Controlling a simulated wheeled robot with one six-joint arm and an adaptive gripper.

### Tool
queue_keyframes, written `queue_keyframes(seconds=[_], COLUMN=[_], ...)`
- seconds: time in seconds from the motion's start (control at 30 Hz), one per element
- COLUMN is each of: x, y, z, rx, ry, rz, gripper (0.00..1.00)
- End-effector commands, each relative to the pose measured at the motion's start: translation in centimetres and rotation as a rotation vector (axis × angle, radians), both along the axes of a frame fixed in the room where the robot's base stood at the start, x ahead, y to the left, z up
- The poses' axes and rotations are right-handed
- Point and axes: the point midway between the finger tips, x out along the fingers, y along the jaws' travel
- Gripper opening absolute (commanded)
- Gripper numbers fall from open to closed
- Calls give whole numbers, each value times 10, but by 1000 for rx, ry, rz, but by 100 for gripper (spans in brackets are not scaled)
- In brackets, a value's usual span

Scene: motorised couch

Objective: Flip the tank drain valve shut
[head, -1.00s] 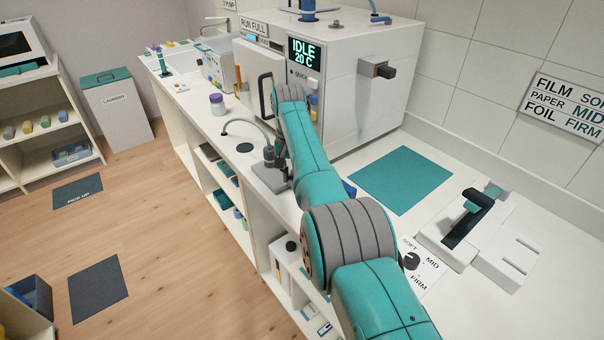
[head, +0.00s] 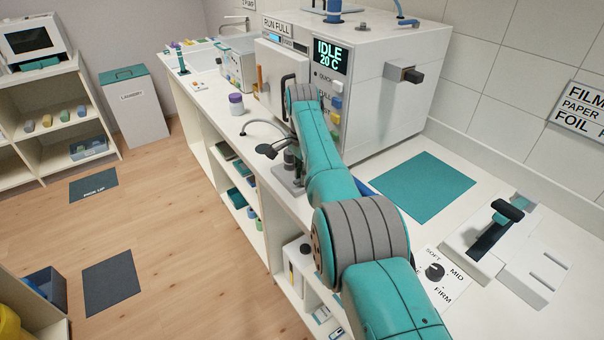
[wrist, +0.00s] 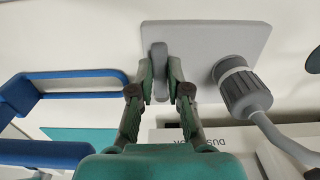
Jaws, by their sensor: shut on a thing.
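My gripper (wrist: 160,78) is shut on a slim grey lever (wrist: 159,58), with one finger against each side. The lever stands on a flat grey plate (wrist: 205,35), and I take it for the drain valve's handle. Beside it on the plate is a knurled dark grey coupling (wrist: 243,92) with a grey hose (wrist: 285,140). In the head view the grey base plate (head: 287,186) sits on the counter near its front edge. My arm hides much of the gripper and lever there. How far the lever is turned is unclear.
A white machine (head: 400,100) with an "IDLE 20 C" display (head: 330,55) stands behind. A blue frame (wrist: 70,77) is left of my gripper in the wrist view. A teal mat (head: 425,187), a dial panel (head: 445,285) and a white device (head: 530,250) lie right on the counter.

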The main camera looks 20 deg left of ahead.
Motion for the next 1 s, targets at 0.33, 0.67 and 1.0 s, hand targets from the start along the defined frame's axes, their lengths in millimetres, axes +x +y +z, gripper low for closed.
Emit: queue_keyframes(seconds=[0.33,0.67,1.0], x=[1,1,1], y=[0,0,0], z=[0,0,2], rx=[0,0,0], ry=[-1,-1,-1], rz=[-31,-30,-29], gripper=[0,41,42])
